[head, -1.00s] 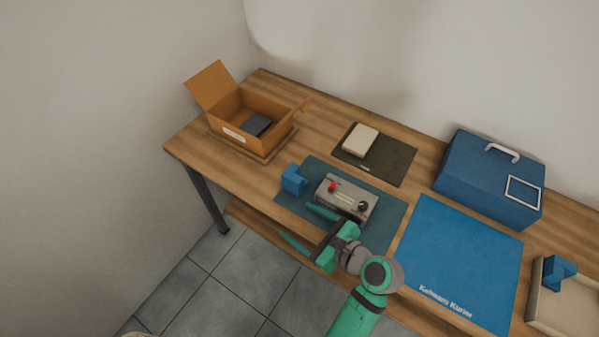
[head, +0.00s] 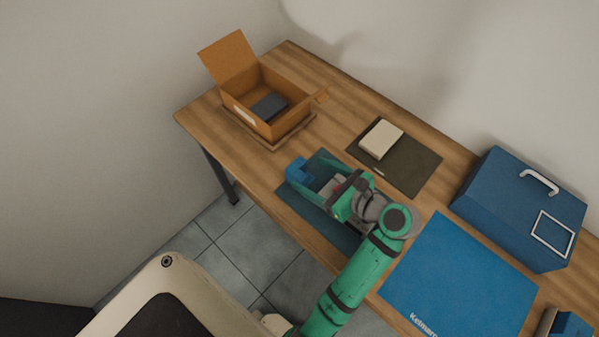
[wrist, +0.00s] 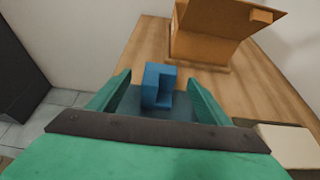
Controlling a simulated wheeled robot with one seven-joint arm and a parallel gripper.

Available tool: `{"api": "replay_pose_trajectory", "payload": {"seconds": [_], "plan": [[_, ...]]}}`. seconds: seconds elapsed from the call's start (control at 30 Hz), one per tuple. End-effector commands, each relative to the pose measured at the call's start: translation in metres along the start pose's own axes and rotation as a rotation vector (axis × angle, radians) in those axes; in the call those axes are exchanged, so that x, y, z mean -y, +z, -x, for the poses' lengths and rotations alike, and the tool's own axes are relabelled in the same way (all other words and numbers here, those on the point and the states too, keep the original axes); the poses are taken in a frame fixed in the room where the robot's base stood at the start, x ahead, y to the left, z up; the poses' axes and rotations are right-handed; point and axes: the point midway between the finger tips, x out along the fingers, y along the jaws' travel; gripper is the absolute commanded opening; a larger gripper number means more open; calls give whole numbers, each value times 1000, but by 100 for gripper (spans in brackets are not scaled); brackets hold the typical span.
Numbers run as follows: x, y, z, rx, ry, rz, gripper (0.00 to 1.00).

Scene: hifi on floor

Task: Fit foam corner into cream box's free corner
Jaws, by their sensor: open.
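A blue foam corner (head: 299,172) stands on the dark teal mat (head: 291,204). In the wrist view, the foam corner (wrist: 153,86) shows a notched shape between the two green fingers, a little ahead of them. My gripper (head: 321,180) is open and empty, low over the mat; I cannot tell whether a finger touches the foam. The open cream box (head: 546,321) is cut off at the lower right edge of the head view. Another blue foam piece (head: 573,325) sits in it. Its other corners are out of view.
An open cardboard box (head: 247,115) stands at the table's far left. A small cream block (head: 382,138) lies on a dark mat. A blue case (head: 520,205) and a flat blue mat (head: 455,275) lie to the right. My arm mostly hides a grey device.

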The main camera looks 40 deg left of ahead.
Motion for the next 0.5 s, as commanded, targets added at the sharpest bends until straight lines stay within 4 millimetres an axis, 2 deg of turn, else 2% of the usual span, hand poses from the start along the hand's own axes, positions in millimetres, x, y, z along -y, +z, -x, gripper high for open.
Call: {"api": "replay_pose_trajectory", "payload": {"seconds": [0.27, 0.5], "plan": [[1, -1, -20, 0, 0, 0, 72], [0, 0, -55, 0, 7, 4, 72]]}}
